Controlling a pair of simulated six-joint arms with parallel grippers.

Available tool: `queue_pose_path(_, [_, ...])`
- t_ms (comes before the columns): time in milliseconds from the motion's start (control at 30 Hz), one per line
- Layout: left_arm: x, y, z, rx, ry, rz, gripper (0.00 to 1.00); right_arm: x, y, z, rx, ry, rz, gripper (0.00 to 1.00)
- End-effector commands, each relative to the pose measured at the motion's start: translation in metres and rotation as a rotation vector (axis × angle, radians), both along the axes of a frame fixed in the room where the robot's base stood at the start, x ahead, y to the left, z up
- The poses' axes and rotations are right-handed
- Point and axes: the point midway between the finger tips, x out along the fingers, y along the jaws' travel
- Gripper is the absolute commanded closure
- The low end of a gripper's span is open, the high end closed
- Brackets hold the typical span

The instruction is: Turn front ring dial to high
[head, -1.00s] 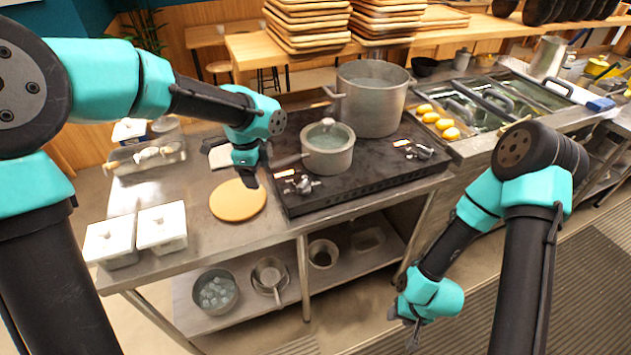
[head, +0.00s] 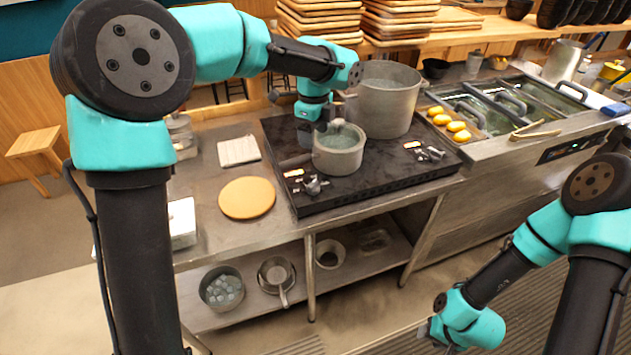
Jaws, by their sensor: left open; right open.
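The black stove (head: 390,185) stands on the steel counter with metal dials at its front, one on the left (head: 312,186) and one on the right (head: 426,153). Which of them is the front ring dial I cannot tell. My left gripper (head: 304,136) is open above the stove, at the small pot's left and behind the left dial. Its fingers are dark against the stove, and I cannot tell whether they touch the pot. My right gripper (head: 428,330) is open, low in front of the counter, away from the stove.
A round wooden board (head: 247,198) and a pale square item (head: 239,151) lie left of the stove. Yellow food pieces (head: 457,127) and basins (head: 500,105) are at the right. Bowls and pans, such as a metal pan (head: 276,274), fill the lower shelf.

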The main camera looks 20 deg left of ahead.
Motion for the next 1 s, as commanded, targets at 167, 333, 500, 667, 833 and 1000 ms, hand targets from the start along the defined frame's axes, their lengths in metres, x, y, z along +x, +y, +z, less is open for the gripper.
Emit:
queue_pose_path(167, [-0.001, 0.000, -0.021, 0.002, 0.004, 0.000, 0.30, 0.000, 0.000, 0.000, 0.000, 0.000, 0.000, 0.57])
queue_pose_path(333, [-0.001, 0.001, -0.049, 0.001, 0.005, 0.001, 0.30, 0.000, 0.000, 0.000, 0.000, 0.000, 0.000, 0.57])
queue_pose_path(500, [-0.001, 0.000, -0.077, 0.002, 0.004, 0.000, 0.30, 0.000, 0.000, 0.000, 0.000, 0.000, 0.000, 0.57])
queue_pose_path(667, [-0.001, 0.001, -0.105, 0.001, 0.005, 0.001, 0.30, 0.000, 0.000, 0.000, 0.000, 0.000, 0.000, 0.57])
queue_pose_path(833, [-0.001, 0.000, -0.134, 0.001, 0.005, 0.001, 0.30, 0.000, 0.000, 0.000, 0.000, 0.000, 0.000, 0.57])
queue_pose_path(1000, [0.000, 0.000, -0.157, 0.001, 0.003, 0.000, 0.30, 0.000, 0.000, 0.000, 0.000, 0.000, 0.000, 0.57])
